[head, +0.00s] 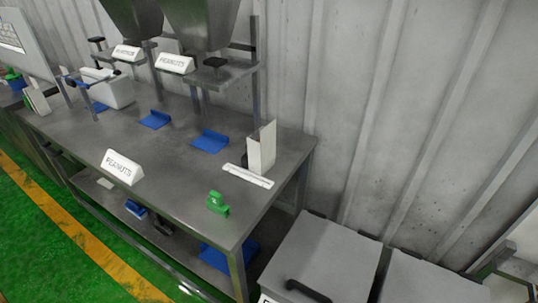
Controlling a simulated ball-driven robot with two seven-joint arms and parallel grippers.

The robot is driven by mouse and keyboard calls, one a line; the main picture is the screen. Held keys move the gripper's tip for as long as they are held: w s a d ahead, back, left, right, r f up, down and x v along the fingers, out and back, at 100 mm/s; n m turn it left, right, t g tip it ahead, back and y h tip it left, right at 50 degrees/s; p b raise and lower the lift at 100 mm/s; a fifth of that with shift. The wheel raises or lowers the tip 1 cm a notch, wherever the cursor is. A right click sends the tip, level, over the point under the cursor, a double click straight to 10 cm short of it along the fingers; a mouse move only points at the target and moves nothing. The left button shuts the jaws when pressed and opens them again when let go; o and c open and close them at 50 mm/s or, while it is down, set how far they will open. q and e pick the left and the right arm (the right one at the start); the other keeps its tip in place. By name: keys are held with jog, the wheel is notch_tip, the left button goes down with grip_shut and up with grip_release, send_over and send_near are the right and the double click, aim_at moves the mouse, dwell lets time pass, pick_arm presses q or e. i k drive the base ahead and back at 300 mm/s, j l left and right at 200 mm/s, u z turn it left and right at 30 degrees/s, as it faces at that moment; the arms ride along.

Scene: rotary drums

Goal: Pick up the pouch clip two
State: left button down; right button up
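No thing in the head view is readably marked as pouch clip two. A long thin white bar (248,176) lies flat near the right end of the metal table (165,185), in front of an upright white pouch or card (262,148); it may be a clip, but I cannot tell. A small green object (217,204) sits near the table's front right corner; its kind is unclear. Neither of my grippers is in view.
Blue pieces (211,141) lie under the hoppers (205,22) at the back. White signs, one reading PEANUTS (123,167), stand on the table and hopper stand. Grey lidded bins (320,258) stand right of the table. The table's middle is clear.

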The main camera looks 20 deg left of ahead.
aim_at(214, 203)
jog(key=u, duration=1.2)
